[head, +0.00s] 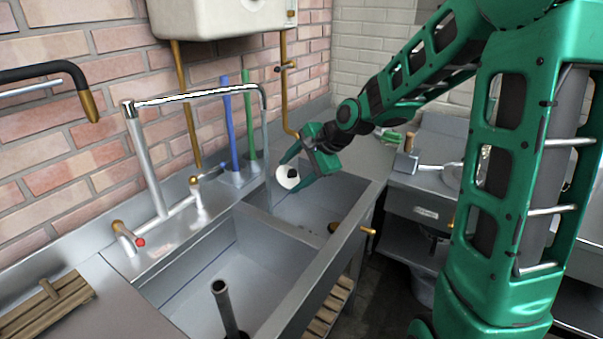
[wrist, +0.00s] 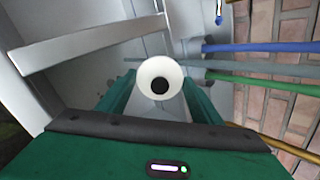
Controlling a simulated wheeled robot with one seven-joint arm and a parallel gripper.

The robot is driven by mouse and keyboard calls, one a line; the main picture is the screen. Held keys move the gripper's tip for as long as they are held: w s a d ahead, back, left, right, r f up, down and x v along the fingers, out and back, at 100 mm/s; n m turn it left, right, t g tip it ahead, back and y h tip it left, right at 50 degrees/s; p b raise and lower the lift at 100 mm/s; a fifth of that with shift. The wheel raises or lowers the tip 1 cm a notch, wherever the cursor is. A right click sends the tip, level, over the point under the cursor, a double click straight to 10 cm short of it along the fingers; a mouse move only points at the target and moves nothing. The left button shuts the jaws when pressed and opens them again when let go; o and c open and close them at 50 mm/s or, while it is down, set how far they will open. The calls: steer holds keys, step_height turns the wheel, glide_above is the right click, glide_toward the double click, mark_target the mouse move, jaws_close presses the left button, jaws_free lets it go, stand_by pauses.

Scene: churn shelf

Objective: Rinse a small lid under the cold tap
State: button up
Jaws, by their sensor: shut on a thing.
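My gripper (head: 298,168) is shut on the small lid (head: 287,179), a white disc with a black knob. It holds the lid above the far basin, near the divider. In the wrist view the lid (wrist: 159,80) sits between my green fingers. The swivel tap's spout (head: 200,96) reaches over the sink. A pale, thin stream (head: 267,150) hangs from its end, just left of the lid. In the wrist view the stream (wrist: 240,66) passes close to the lid; I cannot tell whether they touch. The cold tap handle (wrist: 219,18) has a blue tip; a red-tipped handle (head: 139,242) is nearer.
A steel double sink has a near basin (head: 225,270) with an upright dark pipe (head: 224,305) and a far basin (head: 320,200). Blue (head: 229,125) and green (head: 248,120) poles stand by the brick wall. A wooden rack (head: 45,305) lies at left.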

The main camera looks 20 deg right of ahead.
mark_target(281, 168)
steer(key=shift+w+a+f, duration=0.25)
steer(key=shift+w+a, duration=0.25)
steer(key=shift+w, duration=0.2)
steer(key=shift+w+a+f, duration=0.25)
steer(key=shift+w+a, duration=0.3)
steer(key=shift+w, duration=0.1)
steer(key=shift+w+a+f, duration=0.25)
steer(key=shift+w+a, duration=0.25)
steer(key=shift+w, duration=0.2)
stand_by(3.4)
steer(key=s+d+r, duration=0.5)
steer(key=s+d, duration=0.1)
steer(key=s, duration=0.2)
stand_by(1.0)
stand_by(0.8)
